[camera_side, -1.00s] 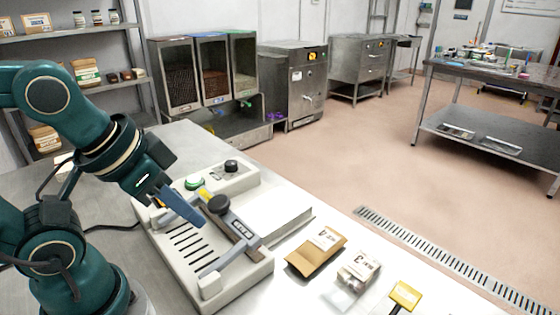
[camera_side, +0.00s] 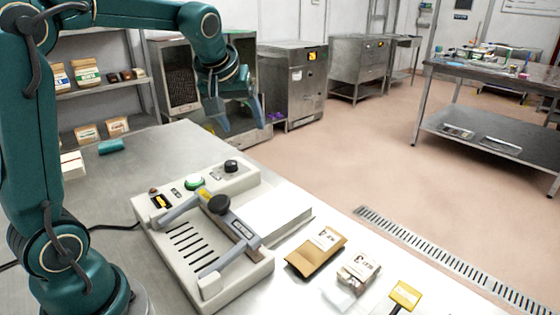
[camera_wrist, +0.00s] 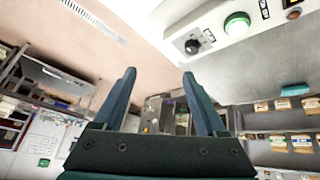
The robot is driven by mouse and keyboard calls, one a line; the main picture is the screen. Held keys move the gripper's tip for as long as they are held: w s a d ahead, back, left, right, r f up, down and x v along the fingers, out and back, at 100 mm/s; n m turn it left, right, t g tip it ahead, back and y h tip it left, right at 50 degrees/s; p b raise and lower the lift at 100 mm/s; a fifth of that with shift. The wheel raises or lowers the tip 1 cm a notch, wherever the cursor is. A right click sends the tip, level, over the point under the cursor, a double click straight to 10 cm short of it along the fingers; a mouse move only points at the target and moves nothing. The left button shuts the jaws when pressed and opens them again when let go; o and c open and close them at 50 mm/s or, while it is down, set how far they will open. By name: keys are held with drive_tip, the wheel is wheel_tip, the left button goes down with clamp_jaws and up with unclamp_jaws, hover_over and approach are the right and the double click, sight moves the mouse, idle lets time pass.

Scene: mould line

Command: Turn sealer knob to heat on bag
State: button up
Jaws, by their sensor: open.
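The pale bag sealer (camera_side: 200,287) stands on the steel table. Its small black knob (camera_side: 231,166) sits on the rear panel, beside a green button (camera_side: 194,183). The knob also shows at the top of the wrist view (camera_wrist: 192,46). A hinged sealing arm with a round black grip (camera_side: 219,204) lies across the sealer. My gripper (camera_side: 240,122) is open and empty, up behind the knob and apart from it; its two blue fingers show in the wrist view (camera_wrist: 159,73). A brown pouch (camera_side: 312,258) and a clear bag with brown contents (camera_side: 358,275) lie right of the sealer.
A yellow tag (camera_side: 404,294) lies at the table's front right. A teal item (camera_side: 111,146) and a white box (camera_side: 73,164) are at the left back. Shelving stands behind, and steel cabinets (camera_side: 292,85) stand beyond the table.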

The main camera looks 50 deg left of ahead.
drive_tip(key=w+a+f+n+g, duration=0.1)
drive_tip(key=w+a+f, duration=0.2)
drive_tip(key=a+f, duration=0.15)
drive_tip(key=n+g, duration=0.1)
drive_tip(key=g, duration=0.1)
hover_over(230, 162)
drive_tip(key=s+d, duration=0.1)
drive_tip(key=d, duration=0.1)
wheel_tip(230, 162, down, 6)
drive_tip(key=shift+s+d+r, duration=0.15)
drive_tip(key=shift+x, duration=2.45)
drive_tip(key=shift+r, duration=0.1)
clamp_jaws()
